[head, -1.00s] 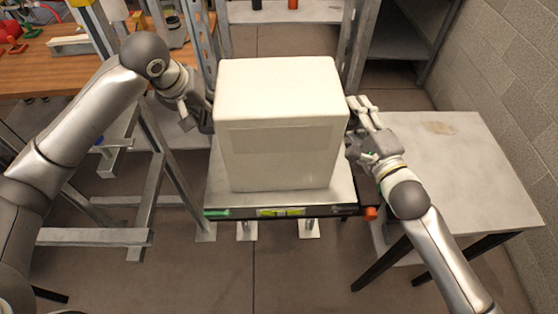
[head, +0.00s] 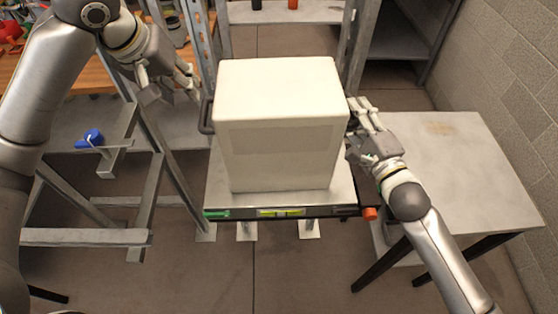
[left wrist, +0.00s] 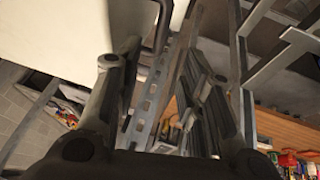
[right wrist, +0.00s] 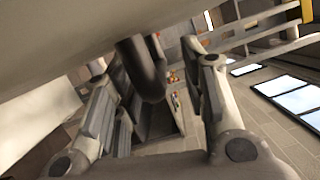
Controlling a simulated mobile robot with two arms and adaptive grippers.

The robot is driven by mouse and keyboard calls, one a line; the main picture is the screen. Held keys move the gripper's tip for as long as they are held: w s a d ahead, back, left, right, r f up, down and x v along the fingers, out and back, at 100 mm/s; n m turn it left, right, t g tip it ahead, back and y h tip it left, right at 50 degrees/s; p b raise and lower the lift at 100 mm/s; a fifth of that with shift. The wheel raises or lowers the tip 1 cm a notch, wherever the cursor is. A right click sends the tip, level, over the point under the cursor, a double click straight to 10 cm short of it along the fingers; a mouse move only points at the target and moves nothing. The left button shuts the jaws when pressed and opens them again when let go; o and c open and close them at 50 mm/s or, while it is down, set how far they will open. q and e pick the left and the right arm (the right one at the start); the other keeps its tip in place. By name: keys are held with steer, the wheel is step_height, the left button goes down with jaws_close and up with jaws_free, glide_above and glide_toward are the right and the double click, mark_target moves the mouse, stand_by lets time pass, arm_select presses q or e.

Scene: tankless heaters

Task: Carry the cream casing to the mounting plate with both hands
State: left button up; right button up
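The cream casing (head: 275,120) sits upright on a grey platform (head: 345,192). Its dark left handle (head: 206,117) shows at its side, free of any fingers. My left gripper (head: 192,82) is open and empty, up and left of that handle. In the left wrist view the casing (left wrist: 65,35) and handle (left wrist: 163,28) lie beyond the spread fingers. My right gripper (head: 357,128) is at the casing's right side. In the right wrist view its fingers are apart, with the dark right handle (right wrist: 146,70) between them, below the casing (right wrist: 120,25). I cannot make out the mounting plate.
A grey table (head: 450,160) stands to the right, beside a block wall (head: 515,90). Steel posts (head: 352,45) rise behind the casing. A metal frame (head: 85,237) with a blue item (head: 89,138) is at left. Open floor (head: 290,275) lies in front.

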steer(key=v, duration=1.2)
stand_by(0.5)
